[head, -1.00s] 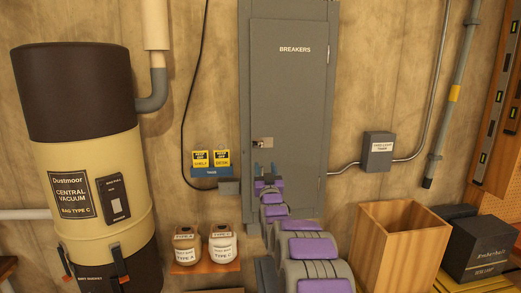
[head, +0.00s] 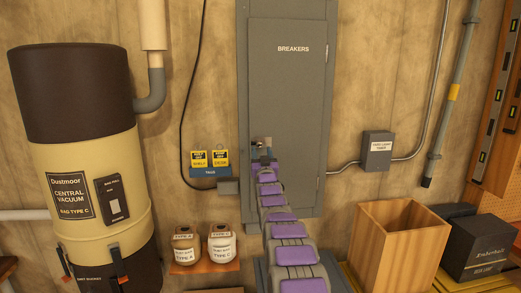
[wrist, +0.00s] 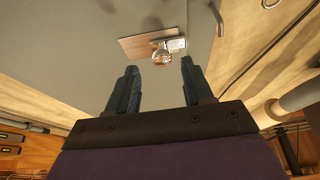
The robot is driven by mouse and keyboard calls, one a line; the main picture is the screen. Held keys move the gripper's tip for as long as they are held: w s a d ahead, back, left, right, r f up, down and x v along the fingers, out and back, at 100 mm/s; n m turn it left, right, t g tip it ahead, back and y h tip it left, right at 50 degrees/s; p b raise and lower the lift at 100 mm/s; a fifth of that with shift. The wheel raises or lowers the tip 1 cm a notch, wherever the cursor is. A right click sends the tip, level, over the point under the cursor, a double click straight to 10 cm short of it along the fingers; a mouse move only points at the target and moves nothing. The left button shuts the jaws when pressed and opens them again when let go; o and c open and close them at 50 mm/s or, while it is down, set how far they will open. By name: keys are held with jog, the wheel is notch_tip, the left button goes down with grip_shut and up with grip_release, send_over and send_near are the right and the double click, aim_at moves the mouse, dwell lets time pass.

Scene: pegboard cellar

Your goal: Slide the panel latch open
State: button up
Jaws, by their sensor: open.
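The panel latch is on the left edge of the grey breaker panel door (head: 292,105). In the wrist view the latch shows as a shiny rounded knob (wrist: 160,51) on a brown plate, with a small silver piece at its right. In the head view the latch (head: 256,142) is small and partly hidden by my gripper (head: 264,150). In the wrist view my gripper (wrist: 160,67) is open and empty. Its two blue-grey fingers point at the latch, and the knob appears between and just beyond the tips. I cannot tell if they touch it. The door looks shut.
A small grey timer box (head: 377,150) with conduit is on the wall to the right.

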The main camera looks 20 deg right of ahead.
aim_at(260, 146)
jog(key=shift+w+d, duration=0.15)
jog(key=shift+w, duration=0.15)
jog(key=shift+w+r+p, duration=0.15)
jog(key=shift+w+r, duration=0.15)
jog(key=shift+w, duration=0.2)
jog(key=shift+w+r+p, duration=0.15)
jog(key=shift+w+r, duration=0.1)
jog(key=shift+w, duration=0.25)
jog(key=shift+w+d, duration=0.1)
jog(key=shift+c, duration=0.3)
grip_shut()
